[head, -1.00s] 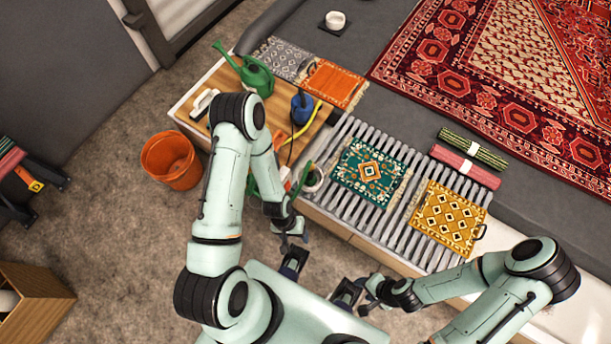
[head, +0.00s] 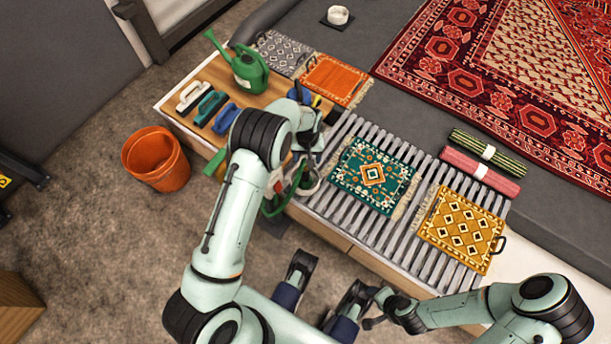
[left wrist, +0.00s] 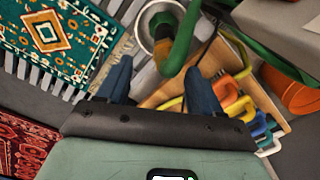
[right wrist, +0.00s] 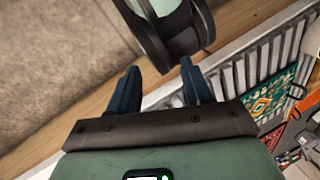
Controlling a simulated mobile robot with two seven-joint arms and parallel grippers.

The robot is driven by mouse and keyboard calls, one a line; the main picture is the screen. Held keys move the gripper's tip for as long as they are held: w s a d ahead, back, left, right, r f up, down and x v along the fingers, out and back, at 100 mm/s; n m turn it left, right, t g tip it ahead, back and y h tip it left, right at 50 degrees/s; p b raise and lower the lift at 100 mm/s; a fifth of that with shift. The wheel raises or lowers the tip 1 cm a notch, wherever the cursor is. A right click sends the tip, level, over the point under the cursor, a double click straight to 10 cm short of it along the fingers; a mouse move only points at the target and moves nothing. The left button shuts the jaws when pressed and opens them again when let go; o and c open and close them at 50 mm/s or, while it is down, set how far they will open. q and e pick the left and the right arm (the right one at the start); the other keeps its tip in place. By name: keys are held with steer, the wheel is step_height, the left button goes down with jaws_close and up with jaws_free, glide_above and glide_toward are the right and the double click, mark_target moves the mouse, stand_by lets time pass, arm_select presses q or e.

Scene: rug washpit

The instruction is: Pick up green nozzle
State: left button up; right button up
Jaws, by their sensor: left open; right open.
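A green curved, tube-like piece, which looks like the green nozzle (left wrist: 182,42), stands beside a white round ring (left wrist: 146,24) in the left wrist view. In the head view this green piece (head: 292,188) is at the bench's front edge, partly hidden by my left arm. My left gripper (left wrist: 157,80) is open and empty, with the green piece beyond its fingertips. In the head view my left gripper (head: 308,112) is over the wooden board's right end. My right gripper (right wrist: 160,82) is open and empty in front of the bench, away from the green piece.
On the wooden board (head: 180,118) stand a green watering can (head: 249,72) and several brushes (head: 210,107). A slatted rack (head: 345,222) carries a teal rug (head: 372,174) and a yellow rug (head: 462,228). An orange bucket (head: 157,160) stands on the floor.

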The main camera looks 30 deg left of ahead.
mark_target(305, 168)
arm_select(q)
step_height(305, 168, down, 2)
steer(key=shift+f, duration=0.1)
steer(key=f, duration=0.2)
steer(key=s+f+b, duration=0.1)
steer(key=f, duration=0.1)
steer(key=shift+a+f, duration=0.15)
steer(key=shift+f, duration=0.4)
steer(key=shift+w+r, duration=0.1)
steer(key=c, duration=1.1)
arm_select(e)
steer(key=w+f, duration=0.1)
steer(key=w+d+f+t, duration=0.1)
steer(key=shift+w+d, duration=0.2)
steer(key=shift+w, duration=0.1)
